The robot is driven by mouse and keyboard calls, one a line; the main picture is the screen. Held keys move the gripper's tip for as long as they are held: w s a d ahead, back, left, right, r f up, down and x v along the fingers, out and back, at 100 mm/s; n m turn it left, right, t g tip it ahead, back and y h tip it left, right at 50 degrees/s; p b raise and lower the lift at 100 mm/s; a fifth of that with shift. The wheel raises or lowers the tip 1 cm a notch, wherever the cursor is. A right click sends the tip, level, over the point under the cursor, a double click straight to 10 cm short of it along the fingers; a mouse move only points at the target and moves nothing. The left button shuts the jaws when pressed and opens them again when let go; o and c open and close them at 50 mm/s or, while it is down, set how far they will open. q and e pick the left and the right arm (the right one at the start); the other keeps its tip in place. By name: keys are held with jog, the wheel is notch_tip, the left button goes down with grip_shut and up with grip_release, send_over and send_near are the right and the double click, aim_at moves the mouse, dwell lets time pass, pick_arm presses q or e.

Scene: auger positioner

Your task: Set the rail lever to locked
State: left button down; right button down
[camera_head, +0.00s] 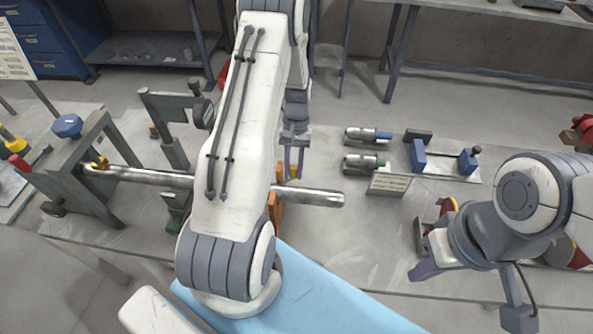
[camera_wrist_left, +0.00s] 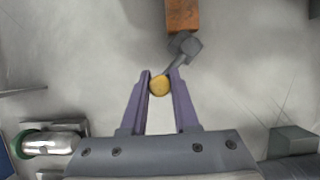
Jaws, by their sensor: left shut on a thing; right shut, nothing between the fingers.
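The rail lever shows in the left wrist view as a grey pivot and short arm (camera_wrist_left: 184,46) with a round yellow knob (camera_wrist_left: 159,86). It joins an orange-brown block (camera_wrist_left: 183,14). My left gripper (camera_wrist_left: 160,82) is shut on the yellow knob, which sits between its purple fingertips. In the head view the left gripper (camera_head: 294,165) is beyond the long steel shaft, with the yellow knob (camera_head: 294,172) at its fingers. My left forearm hides most of the lever there. My right gripper (camera_head: 424,271) is shut and empty near the bench's front edge at right.
The steel shaft (camera_head: 322,198) runs from a dark green stand (camera_head: 95,170) at left, under my left arm. Behind and right are two metal cylinders (camera_head: 362,163), a small sign (camera_head: 389,184) and a blue-ended fixture (camera_head: 445,160). A blue mat (camera_head: 310,300) lies in front.

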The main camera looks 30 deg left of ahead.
pick_arm(q)
jog(key=a+n, duration=0.1)
jog(key=n+t+h, duration=0.1)
jog(key=n, duration=0.1)
jog(key=a+n+p, duration=0.1)
jog(key=shift+w+a+r+n, duration=0.15)
jog(key=shift+w+a+n, duration=0.1)
jog(key=shift+a+n, duration=0.05)
jog(key=shift+s+a+n+t+h, duration=0.15)
jog(key=shift+a+n+t+h, duration=0.25)
jog(key=shift+n, duration=0.7)
jog(key=shift+s+a+n+t+h, duration=0.1)
jog(key=shift+a+n+t+h, duration=0.1)
jog(key=shift+a+n+t, duration=0.65)
jog(key=shift+d+n+g, duration=0.1)
jog(key=shift+n+g, duration=0.15)
jog(key=shift+n, duration=0.1)
jog(key=c, duration=0.7)
grip_release()
jog(key=shift+s, duration=0.1)
jog(key=shift+d, duration=0.1)
jog(key=v, duration=1)
jog(key=shift+r+b, duration=0.1)
jog(key=shift+b, duration=0.3)
